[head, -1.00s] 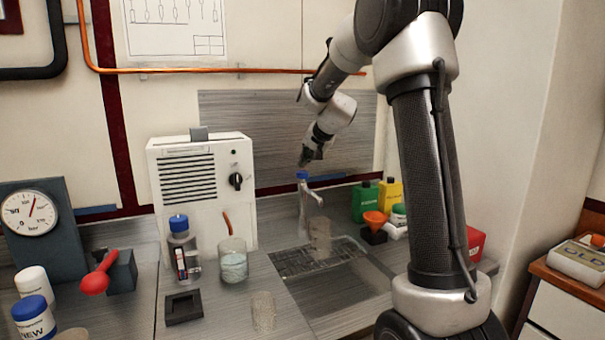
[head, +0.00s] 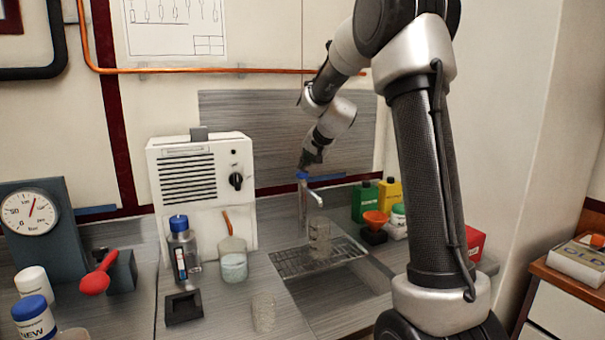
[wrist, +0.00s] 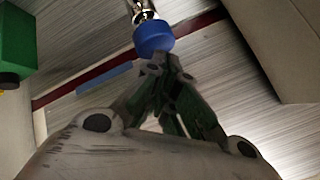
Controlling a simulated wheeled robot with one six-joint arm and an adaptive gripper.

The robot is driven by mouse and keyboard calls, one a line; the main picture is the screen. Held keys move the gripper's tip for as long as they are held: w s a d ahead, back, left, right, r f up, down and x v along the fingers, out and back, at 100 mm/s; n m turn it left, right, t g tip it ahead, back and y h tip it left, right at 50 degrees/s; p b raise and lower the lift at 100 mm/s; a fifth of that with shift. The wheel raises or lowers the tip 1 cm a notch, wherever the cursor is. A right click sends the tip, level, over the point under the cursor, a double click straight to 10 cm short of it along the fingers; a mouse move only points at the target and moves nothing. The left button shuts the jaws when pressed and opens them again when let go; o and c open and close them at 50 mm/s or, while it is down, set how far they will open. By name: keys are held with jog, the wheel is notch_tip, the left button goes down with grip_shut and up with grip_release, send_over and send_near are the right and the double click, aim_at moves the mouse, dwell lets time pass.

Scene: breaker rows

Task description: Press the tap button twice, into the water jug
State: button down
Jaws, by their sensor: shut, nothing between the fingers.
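The tap (head: 303,207) stands upright at the back of the sink, with a blue button (head: 301,175) on top and a spout curving to the right. A clear jug (head: 320,242) stands on the drain grid under the spout; I cannot make out water in it. My gripper (head: 304,167) is shut and empty, pointing down just above the blue button. In the wrist view the shut fingertips (wrist: 165,66) are right beside the blue button (wrist: 154,38), very close or touching; I cannot tell which.
A white machine (head: 187,190), a blue-capped bottle (head: 181,250) and a beaker (head: 234,267) stand left of the tap. Green and yellow bottles (head: 390,193) and an orange funnel (head: 375,219) stand right.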

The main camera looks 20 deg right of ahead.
jog(key=shift+f, duration=0.85)
dwell(0.5)
jog(key=shift+r, duration=1.4)
jog(key=shift+r, duration=2.5)
